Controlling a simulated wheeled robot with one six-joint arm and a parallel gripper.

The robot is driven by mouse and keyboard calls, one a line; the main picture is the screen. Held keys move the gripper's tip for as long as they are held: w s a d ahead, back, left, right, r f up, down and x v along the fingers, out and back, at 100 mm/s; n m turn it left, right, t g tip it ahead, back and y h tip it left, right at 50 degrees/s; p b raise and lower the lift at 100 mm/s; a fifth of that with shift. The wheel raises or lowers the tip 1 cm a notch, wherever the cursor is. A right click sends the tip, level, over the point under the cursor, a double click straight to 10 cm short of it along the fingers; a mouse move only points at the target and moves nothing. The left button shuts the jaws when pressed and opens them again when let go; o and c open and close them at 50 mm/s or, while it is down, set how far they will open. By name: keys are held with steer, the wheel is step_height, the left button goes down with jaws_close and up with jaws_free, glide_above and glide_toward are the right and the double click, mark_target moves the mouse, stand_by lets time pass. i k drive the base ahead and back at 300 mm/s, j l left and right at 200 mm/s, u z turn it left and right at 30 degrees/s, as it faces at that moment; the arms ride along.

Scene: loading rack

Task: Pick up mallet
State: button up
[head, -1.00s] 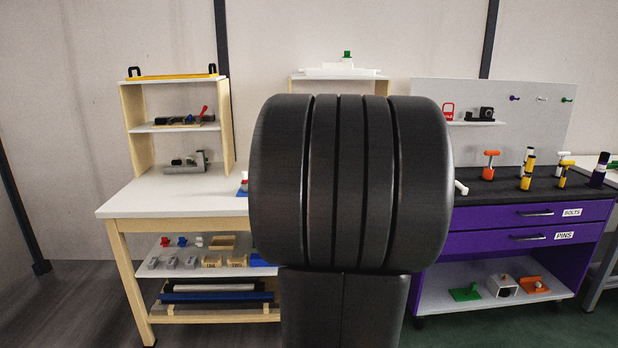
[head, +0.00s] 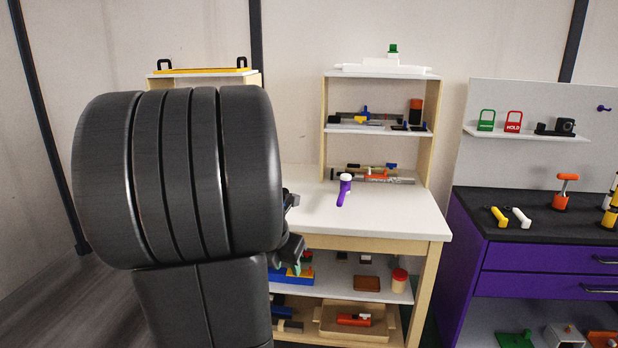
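A small tool with a white head and a purple handle (head: 342,194) lies on the white workbench top in the head view; it looks like the mallet. Its handle points toward the bench's front. My gripper (head: 290,258) shows only in part past the right edge of my big dark arm link, left of the mallet and lower in the picture. It is apart from the mallet in the picture. Most of the gripper is hidden, so I cannot tell whether its fingers are open or shut.
The workbench (head: 400,215) has a raised shelf (head: 378,130) at its back holding tools. Bins and parts sit on lower shelves. A purple cart (head: 520,260) stands to the right with an orange T-handled piece (head: 563,192). Bare benchtop surrounds the mallet.

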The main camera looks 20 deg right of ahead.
mark_target(345, 188)
steer(key=i+l, duration=0.3)
steer(key=i+l+u, duration=0.1)
steer(key=i+l, duration=0.15)
steer(key=l, duration=0.2)
steer(key=i+l+u, duration=0.1)
steer(key=i+l, duration=0.15)
steer(key=l, duration=0.15)
steer(key=i+l, duration=0.25)
steer(key=l, duration=0.15)
steer(key=i+l+u, duration=0.1)
steer(key=i+l, duration=0.15)
steer(key=l, duration=0.15)
steer(key=i+l, duration=0.25)
steer(key=l, duration=0.2)
steer(key=u, duration=0.05)
